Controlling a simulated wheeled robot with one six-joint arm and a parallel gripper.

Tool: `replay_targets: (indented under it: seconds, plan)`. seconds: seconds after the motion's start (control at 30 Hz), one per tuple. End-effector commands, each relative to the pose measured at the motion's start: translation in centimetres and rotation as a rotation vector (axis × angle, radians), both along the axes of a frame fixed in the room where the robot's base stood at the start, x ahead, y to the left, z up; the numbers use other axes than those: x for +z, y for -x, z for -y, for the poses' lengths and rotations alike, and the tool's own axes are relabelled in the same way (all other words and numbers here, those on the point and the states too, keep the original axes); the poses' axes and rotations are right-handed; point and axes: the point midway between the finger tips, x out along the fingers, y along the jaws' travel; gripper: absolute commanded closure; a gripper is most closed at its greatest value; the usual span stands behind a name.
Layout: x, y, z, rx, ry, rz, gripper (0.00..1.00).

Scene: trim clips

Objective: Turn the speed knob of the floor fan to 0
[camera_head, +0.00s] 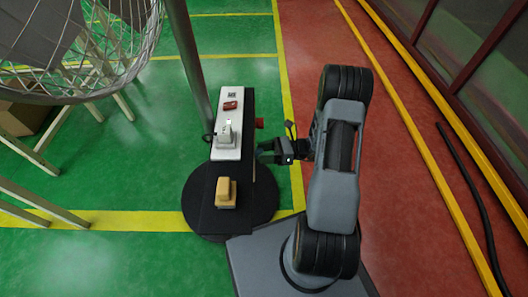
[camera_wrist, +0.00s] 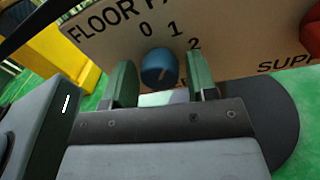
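The blue speed knob (camera_wrist: 158,67) sits on the beige panel (camera_wrist: 100,32) of the floor fan, below the marks 0, 1 and 2. A small pale pointer mark shows on its face; I cannot tell exactly which number it points to. My gripper (camera_wrist: 162,84) is open, with one green finger on each side of the knob and a visible gap to each. In the head view my gripper (camera_head: 268,151) is at the right side of the fan's stand, and the knob is hidden there.
A red part (camera_head: 259,123) sticks out of the stand's side near my gripper; it also shows in the wrist view (camera_wrist: 312,32). A yellow block (camera_head: 226,193) and a white switch (camera_head: 225,134) are on top. The fan cage (camera_head: 90,60) hangs upper left.

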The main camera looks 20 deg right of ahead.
Motion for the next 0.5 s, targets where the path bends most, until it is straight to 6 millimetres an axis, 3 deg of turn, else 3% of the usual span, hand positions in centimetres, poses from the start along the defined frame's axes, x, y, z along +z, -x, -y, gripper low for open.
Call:
replay_targets:
  seconds: [0.37, 0.5]
  plan:
    - [-0.02, 0.01, 0.02, 0.0, 0.0, 0.0, 0.84]
    - [-0.01, 0.03, 0.02, 0.0, 0.001, 0.006, 0.84]
